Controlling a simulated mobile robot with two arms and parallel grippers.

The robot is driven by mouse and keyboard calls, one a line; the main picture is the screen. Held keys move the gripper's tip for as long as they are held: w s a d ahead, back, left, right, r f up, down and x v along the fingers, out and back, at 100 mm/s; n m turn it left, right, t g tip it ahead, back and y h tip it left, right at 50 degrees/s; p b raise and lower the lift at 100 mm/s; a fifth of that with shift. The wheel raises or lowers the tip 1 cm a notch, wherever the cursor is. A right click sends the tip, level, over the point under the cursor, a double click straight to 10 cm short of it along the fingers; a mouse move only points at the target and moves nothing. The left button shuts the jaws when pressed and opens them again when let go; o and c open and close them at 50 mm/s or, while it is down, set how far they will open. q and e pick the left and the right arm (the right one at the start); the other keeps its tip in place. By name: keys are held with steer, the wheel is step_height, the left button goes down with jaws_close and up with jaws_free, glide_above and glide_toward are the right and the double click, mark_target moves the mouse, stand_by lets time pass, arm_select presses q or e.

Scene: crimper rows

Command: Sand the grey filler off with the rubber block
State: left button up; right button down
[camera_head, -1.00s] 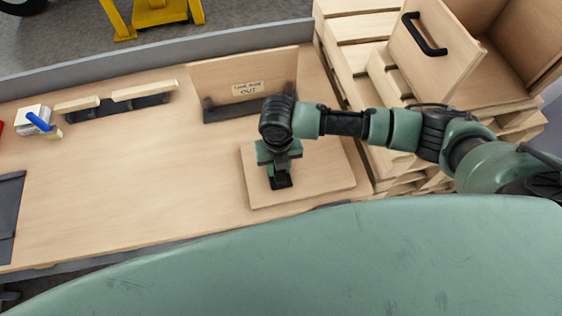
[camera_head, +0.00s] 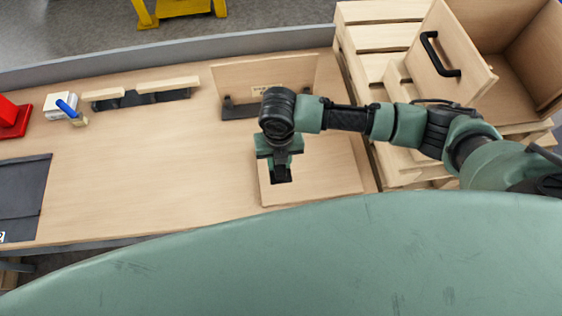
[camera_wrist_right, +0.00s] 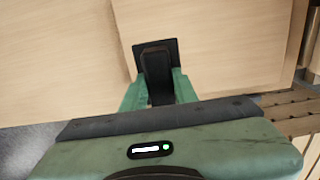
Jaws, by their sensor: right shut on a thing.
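A flat pale wooden board (camera_head: 330,172) lies on the workbench at its front right. My right gripper (camera_head: 281,172) points down over the left part of this board. It is shut on a black block (camera_wrist_right: 169,46), whose dark square end shows beyond the fingers in the right wrist view. The block is at or just above the board; I cannot tell if it touches. The board also shows in the right wrist view (camera_wrist_right: 230,40). I see no grey filler; it may be hidden under the block and gripper. My left gripper is not in view.
A labelled upright wooden panel (camera_head: 300,73) stands behind the board. Wooden strips on a dark holder (camera_head: 150,97), a blue-handled tool (camera_head: 67,109) and a red object (camera_head: 12,118) are at left. Slatted pallets and an open wooden box (camera_head: 515,62) stand right. The bench middle is clear.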

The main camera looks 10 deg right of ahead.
steer(key=shift+w+a+r, duration=0.1)
steer(key=shift+a+r, duration=0.05)
steer(key=shift+r, duration=0.7)
steer(key=shift+d+r, duration=0.2)
steer(key=shift+r, duration=0.1)
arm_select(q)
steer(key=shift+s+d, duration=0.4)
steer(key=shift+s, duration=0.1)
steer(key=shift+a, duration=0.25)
arm_select(e)
steer(key=shift+a, duration=0.15)
